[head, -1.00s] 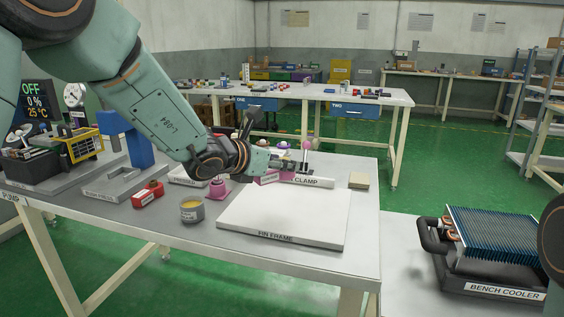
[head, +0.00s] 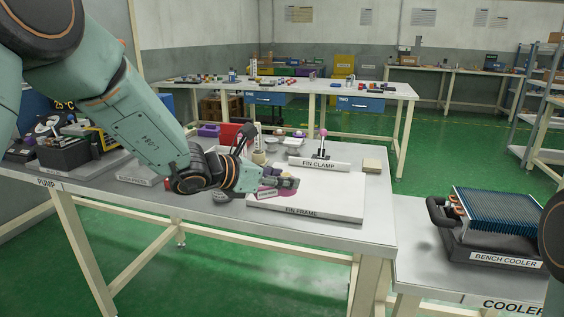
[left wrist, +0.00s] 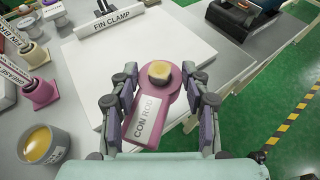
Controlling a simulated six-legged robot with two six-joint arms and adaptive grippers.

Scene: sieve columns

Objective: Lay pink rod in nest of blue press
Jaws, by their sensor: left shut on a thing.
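A pink rod labelled CON ROD (left wrist: 148,118) is between the fingers of my left gripper (left wrist: 157,112) in the left wrist view. A yellowish round piece (left wrist: 159,71) sits at its round end. In the head view my left gripper (head: 285,184) is shut on the rod (head: 266,194), above the left part of the white fin frame board. My left arm hides most of the blue press; part of its grey base (head: 138,178) shows left of the arm. The nest cannot be seen. My right gripper is out of view.
The white FIN FRAME board (head: 325,205) lies on the grey table, with the FIN CLAMP (head: 320,163) behind it. Left of the arm is a black pump unit (head: 70,150). A pot of yellow paste (left wrist: 40,143) and pink-based bottles (left wrist: 40,90) stand left of the board.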

